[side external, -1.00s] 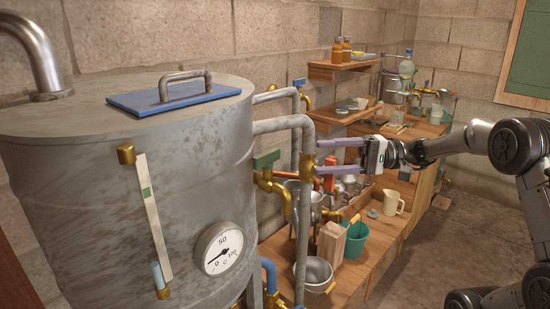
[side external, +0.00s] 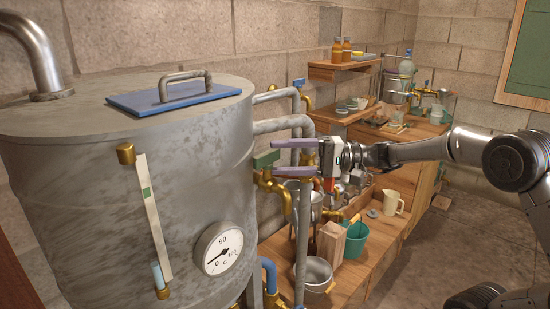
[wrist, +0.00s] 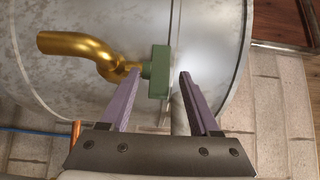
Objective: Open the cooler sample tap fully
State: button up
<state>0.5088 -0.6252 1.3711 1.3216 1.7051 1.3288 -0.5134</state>
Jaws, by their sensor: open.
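A brass tap (side external: 273,190) with a green block handle (side external: 264,160) stands at the right side of the large grey tank. No label on it is readable. In the wrist view the curved brass spout (wrist: 88,46) runs left from the green handle (wrist: 159,72). My gripper (side external: 275,158) is open, with its purple fingers pointing left at the handle. In the wrist view the handle lies in the gap between the fingertips (wrist: 158,74), close to the left one. I cannot tell whether they touch.
Grey vertical pipes (side external: 303,225) stand close beside my fingers. The grey tank (side external: 120,200) with a dial gauge (side external: 222,248) fills the left. Below are a metal pot (side external: 313,274), a green bucket (side external: 353,245) and a cream mug (side external: 393,202) on a wooden bench.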

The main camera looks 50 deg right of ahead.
jog(key=shift+x, duration=1)
grip_shut()
